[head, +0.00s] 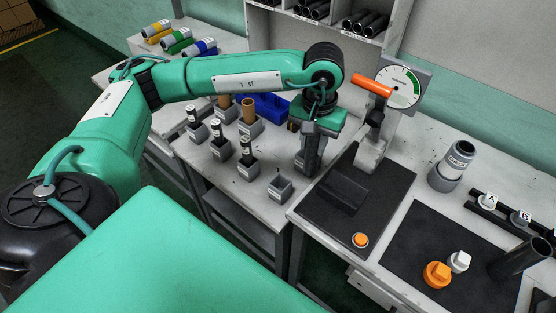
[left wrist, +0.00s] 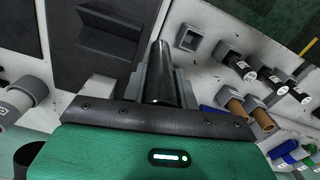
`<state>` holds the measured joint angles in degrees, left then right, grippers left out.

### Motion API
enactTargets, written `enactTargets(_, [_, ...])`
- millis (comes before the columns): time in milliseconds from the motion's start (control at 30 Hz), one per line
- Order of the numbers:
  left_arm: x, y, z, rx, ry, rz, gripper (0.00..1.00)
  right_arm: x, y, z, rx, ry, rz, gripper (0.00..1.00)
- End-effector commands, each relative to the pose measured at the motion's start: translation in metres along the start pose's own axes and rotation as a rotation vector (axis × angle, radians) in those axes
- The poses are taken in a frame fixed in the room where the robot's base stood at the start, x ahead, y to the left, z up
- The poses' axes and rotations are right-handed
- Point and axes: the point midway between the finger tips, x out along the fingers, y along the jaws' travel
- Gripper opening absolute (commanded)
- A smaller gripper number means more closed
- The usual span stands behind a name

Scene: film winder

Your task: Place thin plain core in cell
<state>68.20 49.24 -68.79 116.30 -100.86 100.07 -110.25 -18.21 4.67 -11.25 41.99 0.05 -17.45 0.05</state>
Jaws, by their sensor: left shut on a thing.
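My left gripper (head: 309,168) points down above the gap between the bench with the cells and the dark mat. It is shut on a dark, plain core (left wrist: 160,72), which shows between the fingers in the left wrist view. In the head view the core is mostly hidden by the fingers. An empty grey square cell (head: 280,188) stands at the bench's front right, left of and a little nearer than the gripper. It also shows in the left wrist view (left wrist: 189,42), right of the held core and apart from it. My right gripper is not in view.
Other cells hold black cores with white ends (head: 246,152) and brown cores (head: 249,112). A blue bin (head: 272,107) lies behind them. A dial gauge stand (head: 402,88) with an orange handle is right of the gripper. Orange and white knobs (head: 437,274) sit on the right mat.

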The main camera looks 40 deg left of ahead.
Motion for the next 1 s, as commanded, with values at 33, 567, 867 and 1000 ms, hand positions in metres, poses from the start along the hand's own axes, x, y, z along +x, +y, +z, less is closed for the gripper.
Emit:
enactTargets(33, [0.003, -0.003, -0.002, -0.023, 0.001, 0.001, 0.07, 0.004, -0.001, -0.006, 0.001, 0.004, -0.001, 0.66])
enactTargets(567, [0.004, -0.05, -0.012, -0.468, 0.001, 0.0, 0.07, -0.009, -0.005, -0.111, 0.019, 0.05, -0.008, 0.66])
enactTargets(867, [-0.002, -0.079, -0.011, -0.718, 0.0, 0.002, 0.07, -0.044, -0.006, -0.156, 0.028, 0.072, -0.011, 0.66])
enactTargets(1000, [-0.004, -0.086, -0.01, -0.776, 0.0, 0.002, 0.07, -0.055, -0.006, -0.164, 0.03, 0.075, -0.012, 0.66])
